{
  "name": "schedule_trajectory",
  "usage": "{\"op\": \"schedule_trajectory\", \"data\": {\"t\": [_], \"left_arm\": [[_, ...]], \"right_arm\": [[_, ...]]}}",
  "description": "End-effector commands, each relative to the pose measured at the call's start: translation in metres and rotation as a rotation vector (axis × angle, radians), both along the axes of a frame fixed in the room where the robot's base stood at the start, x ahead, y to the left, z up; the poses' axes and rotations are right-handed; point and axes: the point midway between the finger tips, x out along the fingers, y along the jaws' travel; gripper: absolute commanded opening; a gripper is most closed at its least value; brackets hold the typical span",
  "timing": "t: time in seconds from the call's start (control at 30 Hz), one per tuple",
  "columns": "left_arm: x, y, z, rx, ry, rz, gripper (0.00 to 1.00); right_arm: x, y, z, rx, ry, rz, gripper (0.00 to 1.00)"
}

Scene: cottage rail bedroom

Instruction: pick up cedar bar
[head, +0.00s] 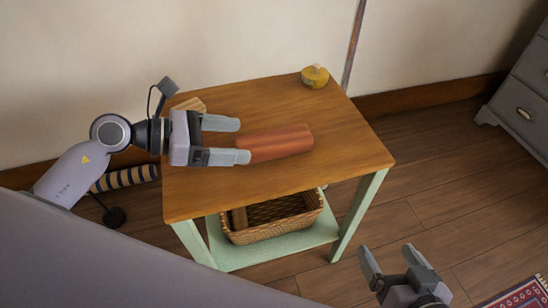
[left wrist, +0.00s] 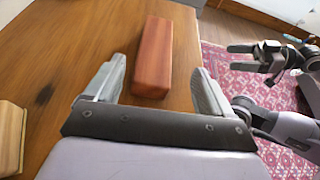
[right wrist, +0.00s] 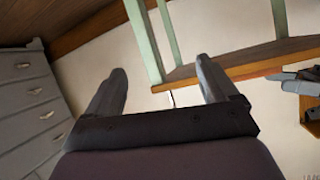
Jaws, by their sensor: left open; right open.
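The cedar bar, a reddish-brown block (head: 278,143), lies flat on the wooden top of a small table (head: 290,178). My left gripper (head: 239,140) is open just left of the bar's near end in the head view. In the left wrist view the bar (left wrist: 154,55) lies ahead, between the lines of the two spread fingers, with its near end by the fingertips. I see no finger clearly gripping it. My right gripper (head: 389,252) is open and empty, off the table at the lower right.
A yellowish round lidded object (head: 315,76) stands at the table's back corner. A pale wood block (left wrist: 10,138) lies beside my left gripper. A wicker basket (head: 272,232) sits on the lower shelf. A grey drawer unit (head: 522,100) stands at right. The table's right side is clear.

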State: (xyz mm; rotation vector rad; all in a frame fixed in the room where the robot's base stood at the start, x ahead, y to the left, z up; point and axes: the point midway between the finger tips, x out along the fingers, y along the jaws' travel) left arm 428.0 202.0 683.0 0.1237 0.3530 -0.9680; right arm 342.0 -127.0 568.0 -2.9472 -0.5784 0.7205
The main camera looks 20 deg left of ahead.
Motion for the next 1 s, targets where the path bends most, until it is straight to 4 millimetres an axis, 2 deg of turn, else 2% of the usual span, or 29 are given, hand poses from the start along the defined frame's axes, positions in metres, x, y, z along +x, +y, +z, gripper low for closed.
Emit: {"op": "schedule_trajectory", "data": {"t": [0.17, 0.7, 1.0], "left_arm": [[0.005, 0.0, -0.009, 0.064, -0.027, -0.013, 0.83], [0.037, -0.046, -0.031, 0.059, -0.024, -0.011, 0.83], [0.039, -0.05, -0.033, 0.062, -0.024, -0.011, 0.83]], "right_arm": [[0.001, 0.002, -0.003, 0.009, -0.004, 0.005, 0.87], [0.004, 0.011, -0.006, 0.067, -0.002, 0.019, 0.87], [0.004, 0.012, -0.006, 0.074, 0.001, 0.021, 0.87]]}}
